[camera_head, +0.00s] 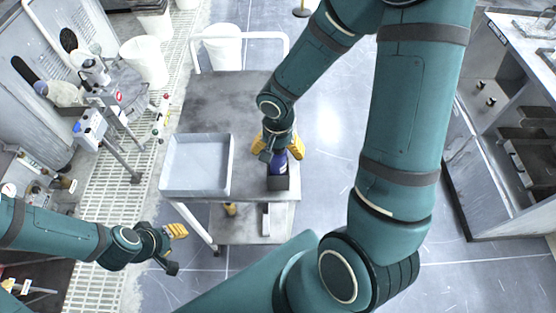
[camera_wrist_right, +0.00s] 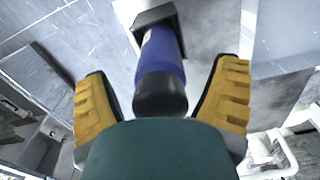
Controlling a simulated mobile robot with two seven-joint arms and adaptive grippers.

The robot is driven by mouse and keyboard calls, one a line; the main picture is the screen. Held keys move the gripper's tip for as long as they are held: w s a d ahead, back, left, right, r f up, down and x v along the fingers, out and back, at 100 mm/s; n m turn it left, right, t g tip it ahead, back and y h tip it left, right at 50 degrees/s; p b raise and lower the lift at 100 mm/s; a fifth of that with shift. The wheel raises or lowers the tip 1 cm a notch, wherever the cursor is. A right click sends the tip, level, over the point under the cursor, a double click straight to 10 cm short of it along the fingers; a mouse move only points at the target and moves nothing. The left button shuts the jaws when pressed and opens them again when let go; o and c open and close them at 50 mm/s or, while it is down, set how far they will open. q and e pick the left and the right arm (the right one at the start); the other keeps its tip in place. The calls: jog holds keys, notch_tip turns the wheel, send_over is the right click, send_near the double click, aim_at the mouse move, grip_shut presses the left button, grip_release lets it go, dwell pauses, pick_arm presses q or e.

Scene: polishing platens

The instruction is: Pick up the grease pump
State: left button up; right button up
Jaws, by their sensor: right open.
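The blue item, which looks like the grease pump (camera_head: 276,163), stands in a dark holder (camera_head: 278,182) at the front right of the cart top. In the right wrist view the blue pump (camera_wrist_right: 161,60) has a dark rounded end (camera_wrist_right: 160,94) toward my palm. My right gripper (camera_head: 282,147) is at the pump; its yellow-padded fingers are open, one on each side, with gaps between them and the pump. My left gripper (camera_head: 176,249) is away from the cart at the lower left; its opening is hard to judge.
A grey cart (camera_head: 215,105) carries an empty-looking light tray (camera_head: 197,192) left of the holder. Items lie on its lower shelf. White bins (camera_head: 222,47) stand behind it. A machine bench (camera_head: 520,130) is at the right. The back of the cart top is clear.

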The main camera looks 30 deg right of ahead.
jog(key=shift+f, duration=0.65)
jog(key=c, duration=1.4)
jog(key=shift+r, duration=0.15)
